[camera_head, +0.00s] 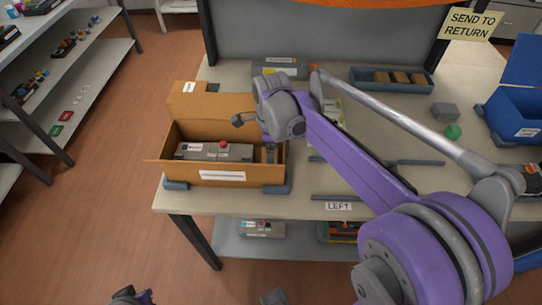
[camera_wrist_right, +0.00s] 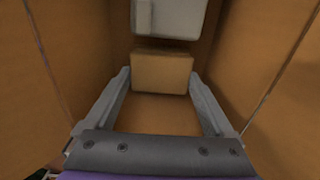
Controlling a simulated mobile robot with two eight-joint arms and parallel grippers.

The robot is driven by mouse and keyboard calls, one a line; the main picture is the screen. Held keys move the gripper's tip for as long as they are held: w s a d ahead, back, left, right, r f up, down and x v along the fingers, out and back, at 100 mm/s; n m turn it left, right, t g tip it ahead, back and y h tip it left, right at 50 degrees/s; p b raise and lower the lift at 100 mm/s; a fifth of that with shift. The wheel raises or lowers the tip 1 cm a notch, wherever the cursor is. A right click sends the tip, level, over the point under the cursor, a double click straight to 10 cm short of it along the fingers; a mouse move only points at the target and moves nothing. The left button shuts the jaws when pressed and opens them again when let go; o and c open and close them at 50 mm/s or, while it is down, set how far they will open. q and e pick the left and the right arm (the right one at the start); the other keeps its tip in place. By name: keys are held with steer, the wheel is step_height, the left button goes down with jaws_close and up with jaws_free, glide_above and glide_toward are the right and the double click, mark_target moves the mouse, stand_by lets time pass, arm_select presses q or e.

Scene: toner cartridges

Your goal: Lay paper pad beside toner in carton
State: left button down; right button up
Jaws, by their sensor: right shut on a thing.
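The open brown carton (camera_head: 222,176) stands at the table's left front. The grey toner cartridge (camera_head: 205,151) with a red spot lies inside it; its end also shows in the right wrist view (camera_wrist_right: 170,18). My right gripper (camera_head: 270,154) reaches down into the carton's right end. It is shut on a brown paper pad (camera_wrist_right: 162,72), held between its fingertips beside the toner's end. Whether the pad touches the carton floor I cannot tell. In the head view the gripper and carton wall mostly hide the pad. My left gripper is not clearly in view.
A blue-grey tray (camera_head: 362,84) at the back holds brown pads. A grey block (camera_head: 445,111) and a green block (camera_head: 453,132) lie right of centre, near a blue bin (camera_head: 515,124). Dark rails (camera_head: 335,197) and a LEFT label (camera_head: 339,206) lie at the front. Shelves stand at left.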

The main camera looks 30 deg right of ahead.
steer(key=shift+f, duration=0.65)
steer(key=shift+f, duration=0.2)
steer(key=o, duration=1.1)
steer(key=shift+o, duration=0.2)
steer(key=shift+r, duration=0.15)
steer(key=shift+r, duration=0.25)
step_height(320, 180, up, 12)
steer(key=p, duration=0.1)
steer(key=shift+f, duration=0.15)
